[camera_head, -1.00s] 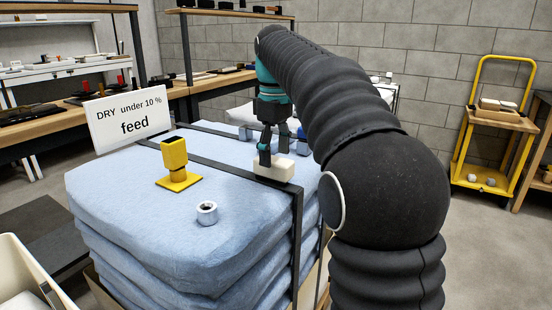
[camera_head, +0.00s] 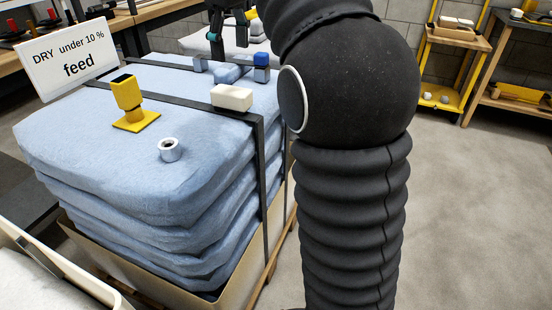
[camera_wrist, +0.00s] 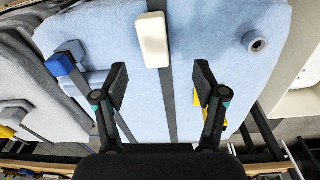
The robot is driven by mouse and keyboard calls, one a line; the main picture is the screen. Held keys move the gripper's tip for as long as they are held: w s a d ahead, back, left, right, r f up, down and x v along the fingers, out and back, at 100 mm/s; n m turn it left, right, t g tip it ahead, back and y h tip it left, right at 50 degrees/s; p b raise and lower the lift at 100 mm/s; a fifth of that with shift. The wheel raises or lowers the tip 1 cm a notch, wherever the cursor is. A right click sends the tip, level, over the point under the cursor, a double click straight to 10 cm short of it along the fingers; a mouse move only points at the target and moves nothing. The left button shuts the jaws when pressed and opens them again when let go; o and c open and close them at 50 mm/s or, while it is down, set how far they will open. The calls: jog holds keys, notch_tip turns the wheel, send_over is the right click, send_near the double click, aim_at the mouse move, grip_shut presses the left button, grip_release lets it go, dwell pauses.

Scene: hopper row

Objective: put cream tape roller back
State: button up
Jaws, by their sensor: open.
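The cream tape roller (camera_head: 231,97), a pale block with rounded edges, lies on the blue feed stack near its right edge, at a dark strap. In the wrist view the cream tape roller (camera_wrist: 152,40) is ahead of the fingers, on the strap's line. My gripper (camera_wrist: 160,76) is open with nothing between its fingers, apart from the roller. In the head view my gripper is at the top edge, partly cut off, beyond the roller.
On the stack (camera_head: 110,190) are a yellow funnel-like piece (camera_head: 128,98), a grey ring (camera_head: 170,149) and a blue-topped block (camera_head: 261,66). A feed sign (camera_head: 68,58) stands at left. Floor at right is clear.

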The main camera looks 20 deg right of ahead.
jog(key=s+f+m+t, duration=0.5)
jog(key=s+f+m, duration=0.3)
jog(key=s+f, duration=1.4)
jog(key=s, duration=0.2)
jog(key=shift+s+f, duration=0.2)
jog(key=shift+s, duration=0.2)
